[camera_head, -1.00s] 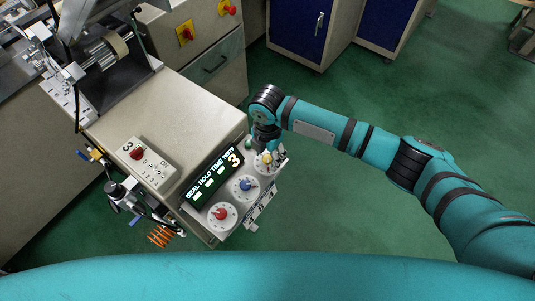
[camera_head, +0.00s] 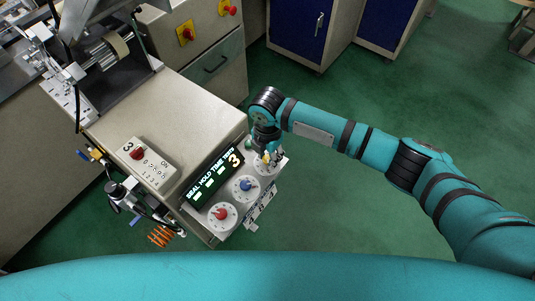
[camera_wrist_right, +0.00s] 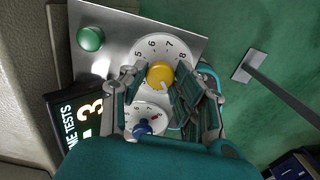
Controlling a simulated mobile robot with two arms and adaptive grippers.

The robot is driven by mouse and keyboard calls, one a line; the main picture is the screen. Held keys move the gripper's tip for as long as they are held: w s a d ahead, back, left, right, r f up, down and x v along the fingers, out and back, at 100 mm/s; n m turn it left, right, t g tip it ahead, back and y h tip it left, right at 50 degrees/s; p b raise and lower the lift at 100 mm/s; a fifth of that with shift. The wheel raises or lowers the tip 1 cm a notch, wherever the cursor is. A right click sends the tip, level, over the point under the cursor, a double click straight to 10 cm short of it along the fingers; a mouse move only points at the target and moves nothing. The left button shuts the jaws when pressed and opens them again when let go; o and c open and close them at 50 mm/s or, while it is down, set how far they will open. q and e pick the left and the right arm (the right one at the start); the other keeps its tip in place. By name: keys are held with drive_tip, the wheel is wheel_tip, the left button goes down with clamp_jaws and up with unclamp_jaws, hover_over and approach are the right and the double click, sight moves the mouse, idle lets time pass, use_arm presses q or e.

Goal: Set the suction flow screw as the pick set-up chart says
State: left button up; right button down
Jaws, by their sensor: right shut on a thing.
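My right gripper (camera_head: 266,158) is at the far end of a control panel, pointing down over a dial with a yellow knob (camera_wrist_right: 160,76). In the right wrist view its fingers (camera_wrist_right: 160,90) are on both sides of the yellow knob and shut on it. The white dial plate (camera_wrist_right: 150,47) shows 5, 6, 7 and 8 on its visible rim; the fingers hide the rest. A pale mark on the knob points to the lower right. I cannot make out a suction flow screw or a set-up chart by name. My left gripper is not in view.
A blue knob (camera_head: 246,185) and a red knob (camera_head: 221,214) sit beside the yellow one. A lit display (camera_head: 215,178) reads "SEAL HOLD TIME TESTS" and 3. A box with a red switch (camera_head: 137,153), and air fittings (camera_head: 122,192), are at the left. A green button (camera_wrist_right: 90,39) is near.

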drive_tip(key=m+p, duration=0.4)
drive_tip(key=shift+r, duration=0.25)
drive_tip(key=m+p, duration=0.4)
drive_tip(key=m, duration=0.2)
drive_tip(key=shift+p, duration=0.4)
drive_tip(key=m+p, duration=0.3)
drive_tip(key=m, duration=0.3)
drive_tip(key=shift+f+m, duration=0.1)
drive_tip(key=shift+m, duration=0.2)
drive_tip(key=m+p, duration=0.2)
drive_tip(key=m, duration=0.1)
drive_tip(key=shift+f+m+p, duration=0.1)
drive_tip(key=shift+m+p, duration=0.2)
drive_tip(key=shift+m, duration=1)
drive_tip(key=c, duration=1)
unclamp_jaws()
